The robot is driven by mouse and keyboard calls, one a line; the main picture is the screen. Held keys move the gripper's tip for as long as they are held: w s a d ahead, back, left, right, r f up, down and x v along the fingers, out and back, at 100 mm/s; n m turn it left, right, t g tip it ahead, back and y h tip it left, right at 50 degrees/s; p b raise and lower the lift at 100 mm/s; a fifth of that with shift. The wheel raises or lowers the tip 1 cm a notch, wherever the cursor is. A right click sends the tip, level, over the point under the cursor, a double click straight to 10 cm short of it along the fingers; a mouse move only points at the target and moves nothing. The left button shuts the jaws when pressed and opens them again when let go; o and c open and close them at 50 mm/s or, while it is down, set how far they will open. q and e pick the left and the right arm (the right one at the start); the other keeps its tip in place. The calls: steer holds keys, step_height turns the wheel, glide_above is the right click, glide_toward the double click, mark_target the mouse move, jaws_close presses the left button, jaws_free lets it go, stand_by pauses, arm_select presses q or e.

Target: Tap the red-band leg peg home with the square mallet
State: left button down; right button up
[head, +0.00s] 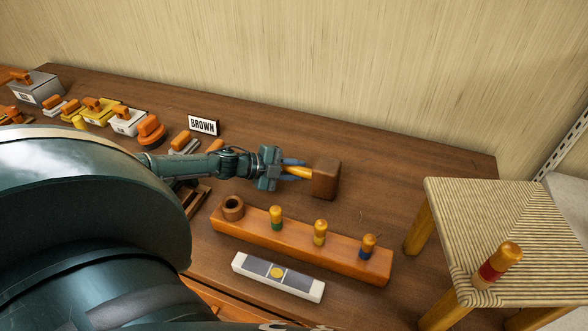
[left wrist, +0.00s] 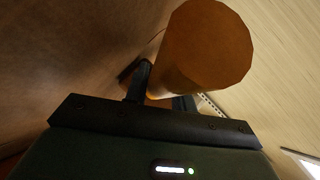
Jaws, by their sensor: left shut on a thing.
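The square mallet has a brown block head (head: 326,179) and a yellow-orange handle (head: 297,172). My left gripper (head: 288,170) is shut on the handle, with the head pointing right, over or near the bench top. In the left wrist view the round handle end (left wrist: 207,45) shows large between the fingers (left wrist: 158,88). The red-band leg peg (head: 497,266) stands slightly tilted at the front of the woven stool (head: 465,205), at the right, well apart from the mallet. How deep it sits cannot be told. My right gripper is not in view.
An orange peg rack (head: 300,254) holds green-, yellow- and blue-band pegs and a brown ring. A white-ended level-like block (head: 277,275) lies before it. The bench's back right is clear.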

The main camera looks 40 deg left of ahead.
arm_select(q)
steer(key=shift+r+p, duration=1.6)
steer(key=shift+r, duration=0.7)
